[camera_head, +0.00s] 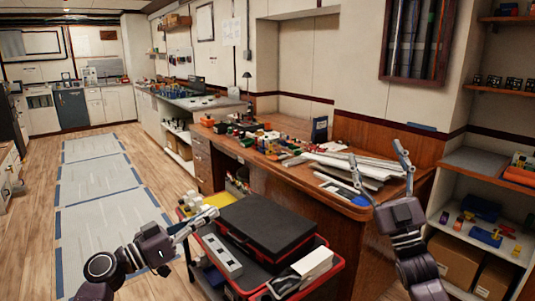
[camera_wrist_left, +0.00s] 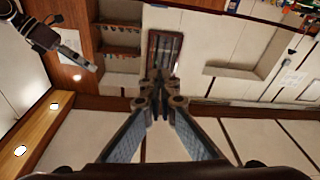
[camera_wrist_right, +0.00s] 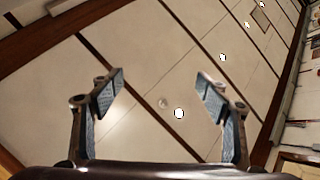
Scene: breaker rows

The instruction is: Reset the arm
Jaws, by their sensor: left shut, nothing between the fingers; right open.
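My left arm comes in from the lower left of the head view. Its gripper (camera_head: 208,215) is shut and empty, beside the tool cart. In the left wrist view the left gripper's fingers (camera_wrist_left: 157,88) meet with nothing between them. My right gripper (camera_head: 380,162) is raised at the right, its fingers pointing up and spread apart, in front of the end of the wooden workbench. In the right wrist view the right gripper (camera_wrist_right: 162,86) is open and empty, with the ceiling panels behind it. Neither gripper holds anything.
A cart with a red rim (camera_head: 318,240) carries a black case (camera_head: 265,222) and a white box (camera_head: 312,265). The cluttered workbench (camera_head: 355,208) stands behind it. Shelves (camera_head: 490,240) are at the right. The floor aisle with grey mats (camera_head: 95,182) at the left is clear.

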